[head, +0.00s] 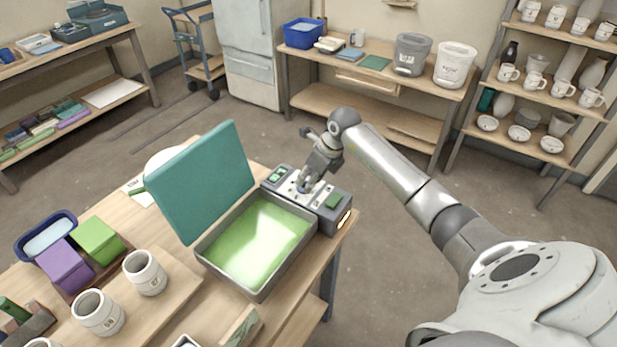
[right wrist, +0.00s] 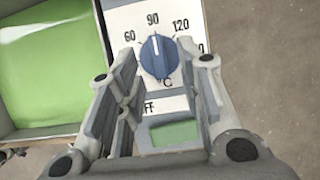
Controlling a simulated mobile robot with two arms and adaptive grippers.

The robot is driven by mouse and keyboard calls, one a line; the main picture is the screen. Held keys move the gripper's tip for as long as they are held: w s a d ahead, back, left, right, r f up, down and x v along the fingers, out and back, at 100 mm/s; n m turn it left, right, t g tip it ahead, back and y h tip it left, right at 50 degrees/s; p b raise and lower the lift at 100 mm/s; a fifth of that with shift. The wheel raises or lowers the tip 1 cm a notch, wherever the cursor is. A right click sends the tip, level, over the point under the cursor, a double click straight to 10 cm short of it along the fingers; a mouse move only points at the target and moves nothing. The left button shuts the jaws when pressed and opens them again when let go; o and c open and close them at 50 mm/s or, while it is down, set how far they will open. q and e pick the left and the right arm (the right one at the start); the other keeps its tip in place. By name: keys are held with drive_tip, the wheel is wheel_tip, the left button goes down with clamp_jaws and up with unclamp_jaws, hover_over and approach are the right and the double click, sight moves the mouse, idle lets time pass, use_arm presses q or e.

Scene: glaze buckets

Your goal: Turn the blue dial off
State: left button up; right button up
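The blue dial (right wrist: 159,57) sits on a white panel in the right wrist view, its white pointer mark up near 90. Marks 60, 90 and 120 and a partly covered "FF" label (right wrist: 148,107) show around it. The dial belongs to the grey control box (head: 341,203) at the tray's far end. My right gripper (head: 306,184) is over this box. In the right wrist view its two fingers are spread, with the dial between their tips. I cannot tell whether they touch it. My left gripper is not in view.
A tray of green glaze (head: 258,243) with a raised teal lid (head: 200,182) adjoins the box. Open floor lies beyond the table's right edge.

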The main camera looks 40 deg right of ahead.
drive_tip(key=shift+x, duration=0.8)
clamp_jaws()
